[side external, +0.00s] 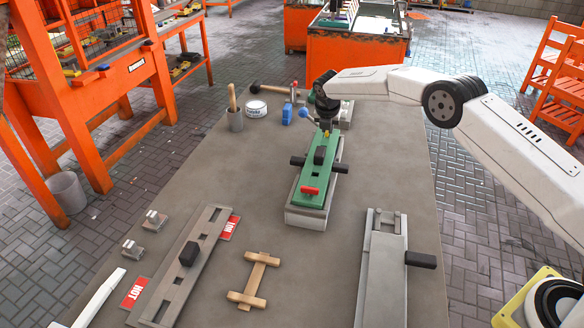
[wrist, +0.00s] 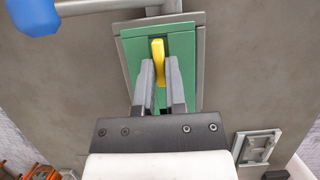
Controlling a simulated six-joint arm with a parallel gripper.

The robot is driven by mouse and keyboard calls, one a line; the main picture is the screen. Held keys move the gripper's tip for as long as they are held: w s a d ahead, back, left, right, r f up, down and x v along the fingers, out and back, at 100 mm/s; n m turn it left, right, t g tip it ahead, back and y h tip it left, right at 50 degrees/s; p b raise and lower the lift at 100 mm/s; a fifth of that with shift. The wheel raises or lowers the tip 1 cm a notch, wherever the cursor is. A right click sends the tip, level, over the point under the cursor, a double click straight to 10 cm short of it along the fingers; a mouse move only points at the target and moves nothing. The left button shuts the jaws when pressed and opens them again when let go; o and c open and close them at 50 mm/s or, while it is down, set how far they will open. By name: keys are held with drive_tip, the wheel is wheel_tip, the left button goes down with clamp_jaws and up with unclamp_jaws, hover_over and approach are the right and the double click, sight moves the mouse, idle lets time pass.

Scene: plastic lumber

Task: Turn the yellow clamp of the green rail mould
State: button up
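The green rail mould (side external: 312,177) lies in a grey metal base on the table, with a red handle (side external: 310,191) at its near end. The yellow clamp (wrist: 158,62) sits at its far end, and only a small bit shows in the side view (side external: 327,133). My gripper (wrist: 160,66) is over that far end, pointing down. Its two grey fingers stand on either side of the yellow clamp, apart, with a small gap visible. I cannot tell whether either finger touches it. In the side view my wrist hides most of the gripper.
A lever with a blue knob (wrist: 33,16) stands close beside my gripper. Black side handles (side external: 341,167) stick out from the mould. A grey mould (side external: 385,270), a long grey rail mould (side external: 170,290) and a wooden piece (side external: 255,280) lie nearer.

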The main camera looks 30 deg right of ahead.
clamp_jaws()
drive_tip(key=shift+m+g+h, duration=0.5)
drive_tip(key=shift+m+g, duration=0.2)
drive_tip(key=shift+m, duration=1.5)
drive_tip(key=o, duration=0.8)
unclamp_jaws()
drive_tip(key=shift+r, duration=0.1)
drive_tip(key=shift+r, duration=3.4)
drive_tip(key=shift+r+m, duration=0.1)
drive_tip(key=shift+m, duration=0.2)
